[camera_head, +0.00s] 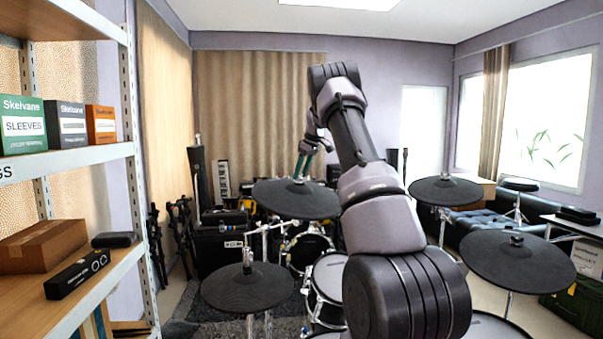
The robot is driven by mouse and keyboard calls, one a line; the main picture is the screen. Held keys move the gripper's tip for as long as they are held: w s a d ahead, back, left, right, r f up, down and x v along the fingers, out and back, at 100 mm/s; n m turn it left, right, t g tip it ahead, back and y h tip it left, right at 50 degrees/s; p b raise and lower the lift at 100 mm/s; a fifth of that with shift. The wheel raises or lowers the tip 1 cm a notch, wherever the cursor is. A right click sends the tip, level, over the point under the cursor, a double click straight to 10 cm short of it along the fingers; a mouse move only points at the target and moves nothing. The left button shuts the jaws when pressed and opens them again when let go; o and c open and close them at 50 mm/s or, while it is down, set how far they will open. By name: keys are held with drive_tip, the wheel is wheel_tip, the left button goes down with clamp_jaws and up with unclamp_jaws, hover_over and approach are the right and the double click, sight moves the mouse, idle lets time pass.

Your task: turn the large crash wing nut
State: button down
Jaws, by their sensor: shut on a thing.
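My gripper (299,177) points down at the centre of a black mesh cymbal pad (272,198), at the back left of the drum kit. Its green fingers are shut on the wing nut at the top of that pad's stand. The wing nut is small and mostly hidden between the fingertips, so its angle cannot be told. The pad sits roughly level below the fingers. My arm reaches forward over the kit and hides its middle.
Other cymbal pads stand at the front left (247,288), right (445,191) and front right (517,263). Drums (328,280) sit below. A shelf with boxes (72,122) stands close on the left. A dark sofa (480,219) lies behind on the right.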

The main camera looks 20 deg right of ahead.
drive_tip(key=shift+a, duration=0.1)
drive_tip(key=m+h, duration=0.1)
drive_tip(key=m, duration=0.5)
drive_tip(key=shift+a+m+h, duration=0.2)
drive_tip(key=shift+m+h, duration=0.2)
drive_tip(key=m+h, duration=0.1)
drive_tip(key=m, duration=0.2)
drive_tip(key=shift+m, duration=0.4)
drive_tip(key=m+h, duration=0.1)
drive_tip(key=m, duration=0.2)
drive_tip(key=shift+m, duration=0.3)
drive_tip(key=m+g, duration=0.1)
drive_tip(key=m, duration=0.2)
drive_tip(key=shift+w+m+h, duration=0.1)
drive_tip(key=shift+m+h, duration=0.2)
drive_tip(key=m+g, duration=0.1)
drive_tip(key=m, duration=0.2)
drive_tip(key=shift+m, duration=0.4)
drive_tip(key=m+g, duration=0.1)
drive_tip(key=m, duration=0.3)
drive_tip(key=shift+w, duration=0.15)
drive_tip(key=shift+m+g, duration=0.6)
drive_tip(key=shift+m, duration=0.7)
drive_tip(key=shift+f+m, duration=0.1)
drive_tip(key=shift+m, duration=0.2)
